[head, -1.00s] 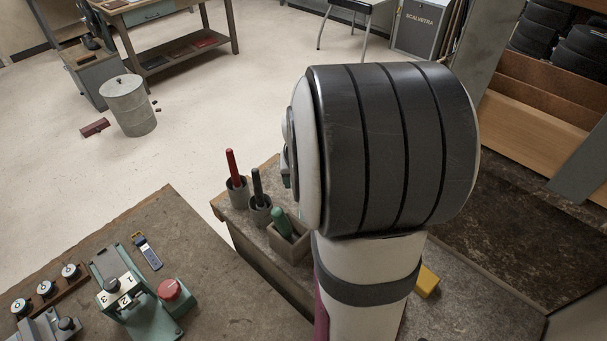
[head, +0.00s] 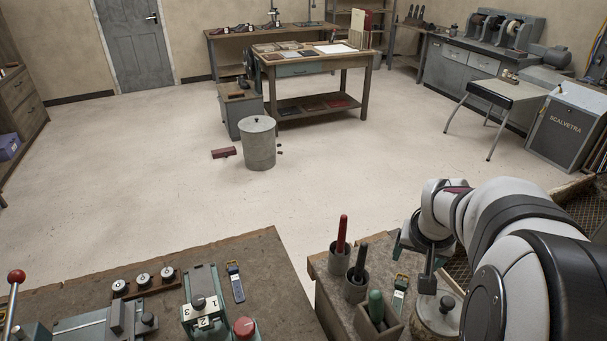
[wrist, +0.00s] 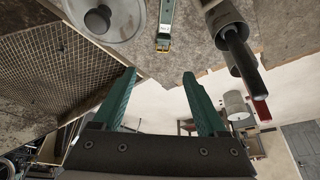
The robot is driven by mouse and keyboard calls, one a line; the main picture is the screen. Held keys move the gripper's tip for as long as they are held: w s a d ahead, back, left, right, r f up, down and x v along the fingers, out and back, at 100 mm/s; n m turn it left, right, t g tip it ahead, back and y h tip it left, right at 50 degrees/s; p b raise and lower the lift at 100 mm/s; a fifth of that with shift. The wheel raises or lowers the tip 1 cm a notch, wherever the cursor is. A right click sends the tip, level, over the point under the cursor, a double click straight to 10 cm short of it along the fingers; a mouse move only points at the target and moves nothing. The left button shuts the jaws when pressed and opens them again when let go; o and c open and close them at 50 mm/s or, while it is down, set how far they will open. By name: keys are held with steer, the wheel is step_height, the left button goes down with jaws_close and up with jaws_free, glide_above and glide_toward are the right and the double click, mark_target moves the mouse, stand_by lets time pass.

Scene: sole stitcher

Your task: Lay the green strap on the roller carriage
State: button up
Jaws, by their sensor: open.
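The green strap (head: 399,296), with a yellow buckle end, lies on the right bench between the green-handled tool and a lidded pot. It also shows in the wrist view (wrist: 165,18), its buckle near the bench edge. My gripper (wrist: 159,75) is open and empty, its two green fingers apart and the strap beyond their tips. In the head view my gripper (head: 415,255) hangs over the right bench near the strap. On the left bench are a grey slide machine (head: 112,318) and a teal fixture with a numbered block (head: 205,312); I cannot tell which is the roller carriage.
A blue strap (head: 237,283) lies beside the fixture. Cups with red (head: 342,234) and black handles (head: 361,258) and a box with a green handle (head: 376,308) stand left of the green strap. The lidded pot (wrist: 97,20) is close by. A gap separates the benches.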

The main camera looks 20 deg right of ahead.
mark_target(403, 278)
steer(key=x, duration=1.2)
steer(key=shift+w+a+f, duration=0.2)
steer(key=shift+a+f, duration=0.05)
jaws_close()
